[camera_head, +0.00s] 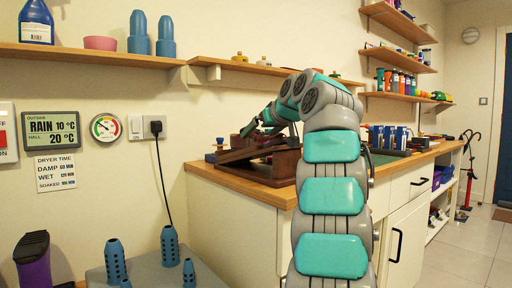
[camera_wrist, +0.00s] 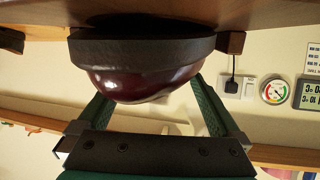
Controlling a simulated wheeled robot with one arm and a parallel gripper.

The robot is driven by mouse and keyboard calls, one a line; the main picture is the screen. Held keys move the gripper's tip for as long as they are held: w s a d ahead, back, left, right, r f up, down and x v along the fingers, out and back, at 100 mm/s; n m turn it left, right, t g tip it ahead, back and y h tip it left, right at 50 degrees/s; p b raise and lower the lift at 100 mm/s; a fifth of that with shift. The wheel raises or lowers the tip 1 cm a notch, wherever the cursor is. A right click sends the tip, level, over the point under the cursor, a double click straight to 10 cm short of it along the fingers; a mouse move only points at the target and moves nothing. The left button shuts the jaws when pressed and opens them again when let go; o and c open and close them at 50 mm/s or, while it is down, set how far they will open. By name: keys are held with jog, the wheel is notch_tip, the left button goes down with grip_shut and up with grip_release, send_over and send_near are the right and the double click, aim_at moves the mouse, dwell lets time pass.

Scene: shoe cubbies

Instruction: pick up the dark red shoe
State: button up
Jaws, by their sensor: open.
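The dark red shoe (camera_wrist: 150,82) fills the middle of the wrist view, glossy, with a thick dark sole. The picture is upside down, and the sole lies against a brown wooden board (camera_wrist: 260,14). My gripper (camera_wrist: 150,98) is open, with one green finger on each side of the shoe's rounded end. I cannot tell whether the fingers touch it. In the head view my gripper (camera_head: 250,128) is at the sloped wooden rack (camera_head: 250,153) on the bench. My arm hides much of that spot, and the shoe is not clearly seen there.
A shelf (camera_head: 110,54) hangs above on the left. Blue perforated pegs (camera_head: 115,262) and a purple boot (camera_head: 35,265) stand lower left.

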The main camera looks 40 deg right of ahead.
aim_at(258, 131)
jog(key=shift+w+d+f, duration=0.15)
jog(key=shift+w+f, duration=0.05)
jog(key=shift+w, duration=0.4)
jog(key=shift+c, duration=0.2)
jog(key=c, duration=1.4)
jog(key=shift+r+p, duration=0.35)
jog(key=shift+r, duration=0.05)
grip_shut()
notch_tip(258, 131, up, 9)
jog(key=p, duration=0.8)
jog(key=shift+r, duration=0.1)
